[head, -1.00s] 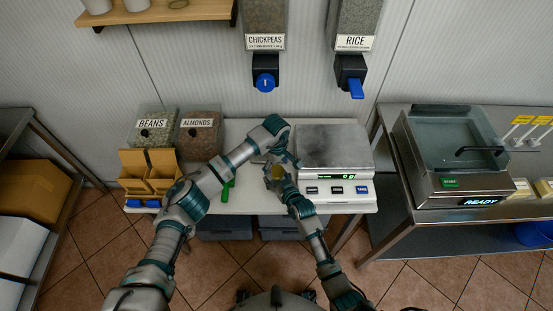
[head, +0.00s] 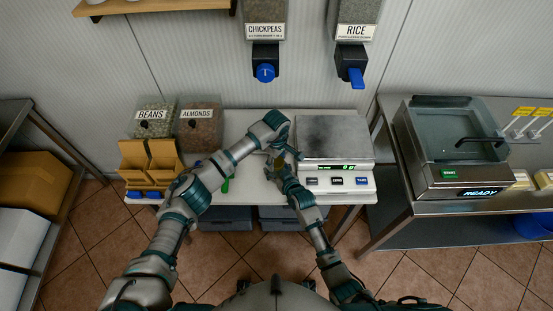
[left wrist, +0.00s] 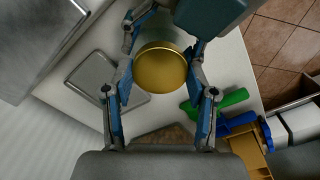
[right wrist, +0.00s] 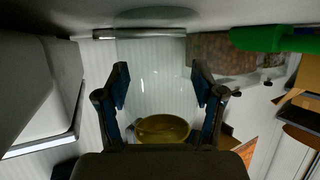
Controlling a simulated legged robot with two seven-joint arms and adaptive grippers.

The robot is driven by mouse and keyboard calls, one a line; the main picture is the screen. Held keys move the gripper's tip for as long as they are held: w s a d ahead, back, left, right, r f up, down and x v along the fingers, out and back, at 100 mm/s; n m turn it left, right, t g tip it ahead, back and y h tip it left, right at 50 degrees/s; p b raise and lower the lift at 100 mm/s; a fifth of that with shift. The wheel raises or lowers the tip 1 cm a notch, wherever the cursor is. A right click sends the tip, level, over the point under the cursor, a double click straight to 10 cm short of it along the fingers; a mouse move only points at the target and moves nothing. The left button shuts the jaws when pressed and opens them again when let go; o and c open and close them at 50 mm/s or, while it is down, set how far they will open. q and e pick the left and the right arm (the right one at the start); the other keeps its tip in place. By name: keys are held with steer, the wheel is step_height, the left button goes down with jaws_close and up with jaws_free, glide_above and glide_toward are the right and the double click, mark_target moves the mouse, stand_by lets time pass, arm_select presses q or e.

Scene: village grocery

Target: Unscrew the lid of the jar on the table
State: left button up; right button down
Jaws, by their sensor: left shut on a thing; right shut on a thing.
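The jar is clear glass with a gold lid. In the left wrist view the round lid (left wrist: 160,68) faces my camera, between the fingers of my left gripper (left wrist: 160,84), which is shut on it. In the right wrist view the glass jar (right wrist: 155,92) stands between the fingers of my right gripper (right wrist: 158,82), shut on its body, with the lid low in the picture (right wrist: 162,128). In the head view the left gripper (head: 282,154) and right gripper (head: 279,168) meet left of the scale, partly hiding the jar. I cannot tell whether the lid has turned.
The scale (head: 335,140) stands close on the right. A green-handled tool (head: 226,184) lies on the table to the left, near bins of beans (head: 151,120) and almonds (head: 200,130). Chickpea (head: 265,48) and rice (head: 354,45) dispensers hang above the table.

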arm_select(q)
steer(key=n, duration=1.4)
steer(key=shift+n, duration=0.3)
arm_select(e)
steer(key=shift+a, duration=0.1)
arm_select(q)
steer(key=n, duration=0.7)
steer(key=shift+d+n, duration=0.1)
steer(key=shift+n, duration=0.2)
steer(key=n, duration=0.5)
steer(key=shift+w+r, duration=0.1)
arm_select(e)
steer(key=shift+s+a, duration=0.1)
arm_select(q)
steer(key=shift+s+d+r, duration=0.1)
steer(key=shift+s+r, duration=0.1)
steer(key=shift+r, duration=0.05)
steer(key=shift+r, duration=0.9)
steer(key=shift+r, duration=0.1)
arm_select(e)
steer(key=shift+d, duration=0.2)
